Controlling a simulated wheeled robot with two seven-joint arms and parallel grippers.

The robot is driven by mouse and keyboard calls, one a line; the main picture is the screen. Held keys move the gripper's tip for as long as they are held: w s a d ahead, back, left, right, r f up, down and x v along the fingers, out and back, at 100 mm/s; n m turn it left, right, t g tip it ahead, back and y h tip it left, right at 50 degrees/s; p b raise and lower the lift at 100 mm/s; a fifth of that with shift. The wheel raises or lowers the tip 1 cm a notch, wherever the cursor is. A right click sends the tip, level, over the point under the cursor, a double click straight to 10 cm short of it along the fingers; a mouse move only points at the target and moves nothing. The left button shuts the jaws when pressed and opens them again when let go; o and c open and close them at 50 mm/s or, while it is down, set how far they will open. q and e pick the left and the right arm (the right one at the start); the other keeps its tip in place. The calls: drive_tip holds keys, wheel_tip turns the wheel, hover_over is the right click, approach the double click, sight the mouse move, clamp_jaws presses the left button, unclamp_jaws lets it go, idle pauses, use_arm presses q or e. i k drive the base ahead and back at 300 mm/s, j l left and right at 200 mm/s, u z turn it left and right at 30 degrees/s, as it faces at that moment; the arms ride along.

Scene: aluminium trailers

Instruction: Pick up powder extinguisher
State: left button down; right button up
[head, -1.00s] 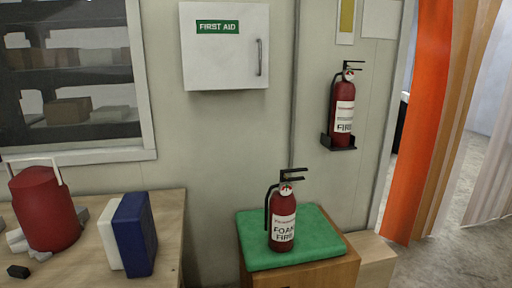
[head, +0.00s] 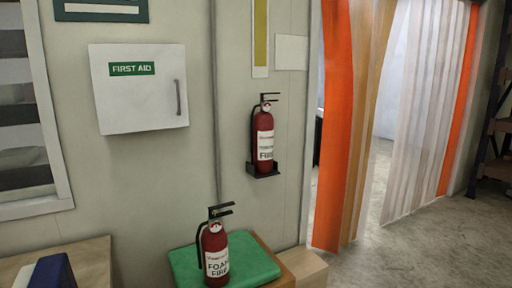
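Two red extinguishers show in the head view. One (head: 264,140) stands upright on a black wall bracket (head: 264,171), right of the first aid cabinet; its white label ends in "FIRE" and its upper words are too small to read. The other, labelled "FOAM FIRE" (head: 215,255), stands upright on a green cushion (head: 262,264) on a wooden box at the bottom middle; its base is near the frame's lower edge. Neither of my grippers is in view.
A white first aid cabinet (head: 140,88) hangs on the wall at left. A wooden table (head: 92,262) with a blue object (head: 50,272) is at lower left. Orange and clear strip curtains (head: 338,120) hang in a doorway at right. Bare floor (head: 420,245) lies at lower right.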

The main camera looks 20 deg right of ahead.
sight(261, 124)
drive_tip(key=i+l, duration=0.15)
drive_tip(key=l, duration=0.2)
drive_tip(key=i+l, duration=0.2)
drive_tip(key=l, duration=0.2)
drive_tip(key=i+l, duration=0.15)
drive_tip(key=l, duration=0.2)
drive_tip(key=i+l, duration=0.15)
drive_tip(key=l, duration=0.25)
drive_tip(key=i+l+z, duration=0.1)
drive_tip(key=l, duration=0.25)
drive_tip(key=i, duration=0.1)
